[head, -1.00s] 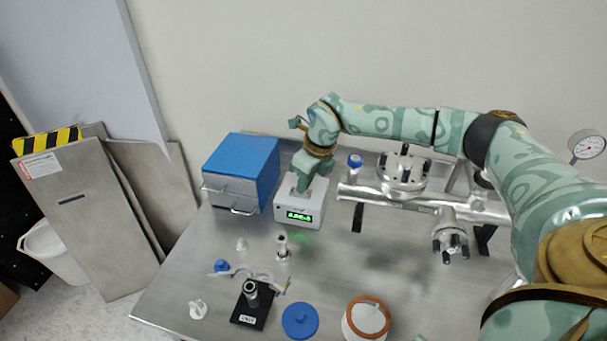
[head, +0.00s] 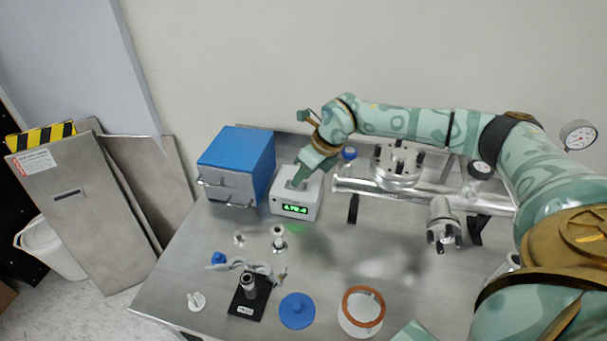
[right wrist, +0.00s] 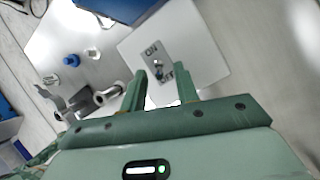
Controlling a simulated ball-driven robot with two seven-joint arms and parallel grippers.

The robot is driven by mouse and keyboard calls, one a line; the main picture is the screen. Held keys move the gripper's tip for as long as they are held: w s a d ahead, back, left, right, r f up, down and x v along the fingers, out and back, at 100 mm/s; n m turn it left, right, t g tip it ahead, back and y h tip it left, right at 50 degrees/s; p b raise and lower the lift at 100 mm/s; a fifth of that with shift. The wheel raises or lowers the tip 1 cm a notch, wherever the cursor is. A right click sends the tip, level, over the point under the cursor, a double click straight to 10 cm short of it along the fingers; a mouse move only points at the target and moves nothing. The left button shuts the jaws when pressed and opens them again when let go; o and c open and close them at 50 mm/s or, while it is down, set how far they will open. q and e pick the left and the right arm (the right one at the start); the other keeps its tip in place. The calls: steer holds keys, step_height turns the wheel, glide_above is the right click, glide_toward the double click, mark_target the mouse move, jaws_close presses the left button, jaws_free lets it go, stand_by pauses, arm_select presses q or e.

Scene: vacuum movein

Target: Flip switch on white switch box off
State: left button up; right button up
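The white switch box (head: 296,205) stands on the metal table beside the blue box, its green display lit on the front. In the right wrist view the white box (right wrist: 205,62) fills the upper middle. Its grey plate (right wrist: 152,52) carries ON and OFF lettering, and a small switch (right wrist: 159,68) sits between the two words. My right gripper (head: 300,178) is at the top of the box. In the wrist view its two fingers (right wrist: 161,72) are apart, with the switch between and just beyond their tips and nothing held.
A blue box (head: 240,155) with metal handles stands left of the switch box. Silver vacuum piping (head: 415,190) lies to the right. Small fittings, a black stand (head: 249,297), a blue lid (head: 297,311) and an orange-rimmed jar (head: 361,313) occupy the front. Bare table lies in between.

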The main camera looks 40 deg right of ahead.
steer(key=p+v, duration=0.3)
steer(key=v, duration=1.3)
